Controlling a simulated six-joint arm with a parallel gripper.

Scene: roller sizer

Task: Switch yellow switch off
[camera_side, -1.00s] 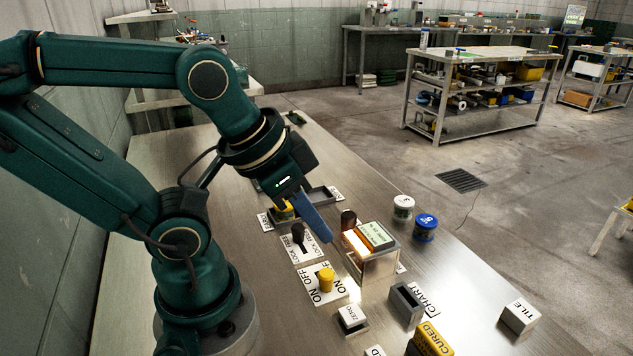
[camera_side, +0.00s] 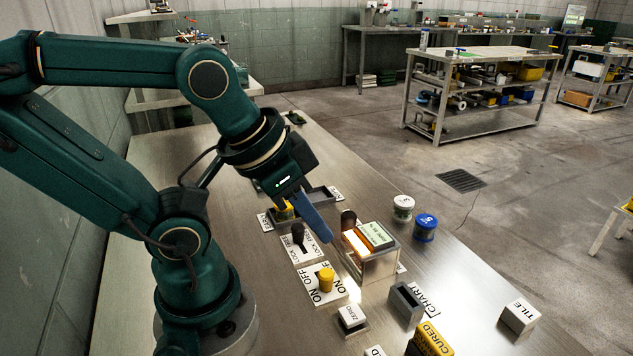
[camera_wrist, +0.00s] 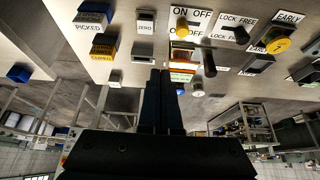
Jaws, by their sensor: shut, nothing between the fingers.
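The yellow switch (camera_side: 326,280) stands on a white plate marked ON and OFF, in front of the lit box. In the wrist view the yellow switch (camera_wrist: 182,27) is at the top, on the ON side of its plate. My gripper (camera_side: 328,238) is shut and empty, its blue fingers pointing down beyond the switch and apart from it, close to the lit box. In the wrist view my gripper (camera_wrist: 162,73) shows as two dark fingers together, below the switch in the picture.
A lit box with a display (camera_side: 375,262) stands right of my fingers. A dark lever on the LOCK FREE plate (camera_side: 299,240) is to the left. A ZERO block (camera_side: 352,318), a grey holder (camera_side: 406,303) and a yellow CURED block (camera_side: 430,340) are nearer the camera. Bare table lies left of the plates.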

